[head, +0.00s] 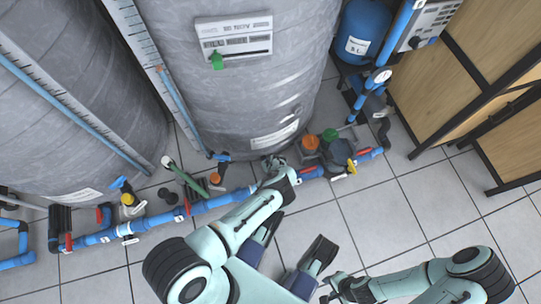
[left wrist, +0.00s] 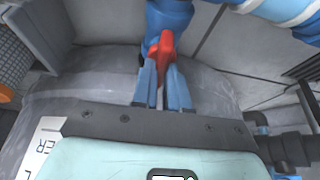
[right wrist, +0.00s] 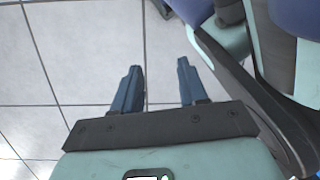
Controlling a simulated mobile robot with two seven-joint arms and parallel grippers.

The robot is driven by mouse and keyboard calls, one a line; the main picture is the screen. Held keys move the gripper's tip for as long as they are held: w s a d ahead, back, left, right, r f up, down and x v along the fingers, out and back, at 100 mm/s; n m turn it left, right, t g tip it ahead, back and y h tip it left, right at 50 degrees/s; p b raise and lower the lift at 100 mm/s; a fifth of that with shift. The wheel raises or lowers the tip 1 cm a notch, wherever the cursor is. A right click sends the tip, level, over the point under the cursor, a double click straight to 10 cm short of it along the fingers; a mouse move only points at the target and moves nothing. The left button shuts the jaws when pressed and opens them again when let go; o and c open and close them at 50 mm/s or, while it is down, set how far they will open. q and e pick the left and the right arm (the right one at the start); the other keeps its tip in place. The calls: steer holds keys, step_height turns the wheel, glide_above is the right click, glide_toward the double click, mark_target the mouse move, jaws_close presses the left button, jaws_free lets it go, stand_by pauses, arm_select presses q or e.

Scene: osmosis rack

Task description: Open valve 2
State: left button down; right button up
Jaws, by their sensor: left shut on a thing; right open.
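A red valve handle (left wrist: 165,45) shows in the left wrist view, on a blue pipe (left wrist: 170,17). My left gripper (left wrist: 163,82) is shut on it, one finger on each side. In the head view my left gripper (head: 273,165) reaches down to the blue pipe line (head: 220,200) in front of the middle grey tank, and hides the handle it holds. I cannot read a number for this valve. My right gripper (right wrist: 158,75) is open and empty above the tiled floor. In the head view it shows at the bottom (head: 328,290).
Other red handles (head: 187,207) sit along the pipe. An orange cap (head: 310,142) and a green cap (head: 330,134) stand right of my left gripper. Large grey tanks (head: 235,90) rise behind the pipe. The tiled floor (head: 390,215) at right is clear.

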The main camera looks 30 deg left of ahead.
arm_select(q)
steer(key=c, duration=1.1)
jaws_free()
steer(key=shift+f, duration=0.1)
steer(key=shift+c, duration=0.2)
steer(key=shift+s+d+r, duration=0.1)
steer(key=shift+r, duration=0.3)
steer(key=p+v, duration=0.6)
steer(key=v, duration=0.6)
steer(key=shift+r+p, duration=0.3)
steer(key=shift+p, duration=0.1)
arm_select(e)
steer(key=w+a+r+t, duration=0.2)
steer(key=w+r+t, duration=0.2)
steer(key=w+r, duration=0.5)
steer(key=shift+w+r+n, duration=0.3)
steer(key=shift+w+n, duration=0.1)
steer(key=shift+w, duration=1.15)
arm_select(q)
steer(key=shift+s, duration=0.2)
